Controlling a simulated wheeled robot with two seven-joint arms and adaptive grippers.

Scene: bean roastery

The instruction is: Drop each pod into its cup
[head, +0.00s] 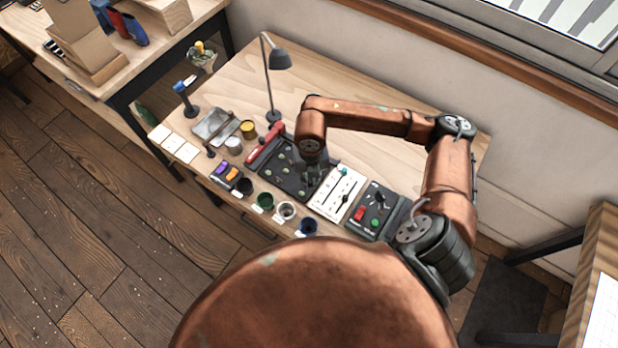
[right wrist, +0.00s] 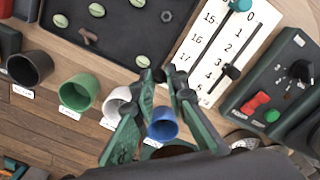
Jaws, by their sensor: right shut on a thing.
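Several pale green pods (right wrist: 60,20) lie spread over a black tray (right wrist: 115,52), which also shows in the head view (head: 262,168). In front of the tray stand a black cup (right wrist: 30,68), a green cup (right wrist: 78,92), a white cup (right wrist: 115,101) and a blue cup (right wrist: 163,125), in a row with labels. My right gripper (right wrist: 158,75) is shut at the tray's front right corner, behind the white and blue cups. It holds something small between its fingertips; what it is cannot be made out. One pod (right wrist: 142,61) lies just left of the fingertips. My left gripper is out of view.
Right of the tray lie a white slider panel (head: 338,192) and a dark control box (head: 372,212) with red and green buttons. A desk lamp (head: 279,60) stands behind. The table's back is clear.

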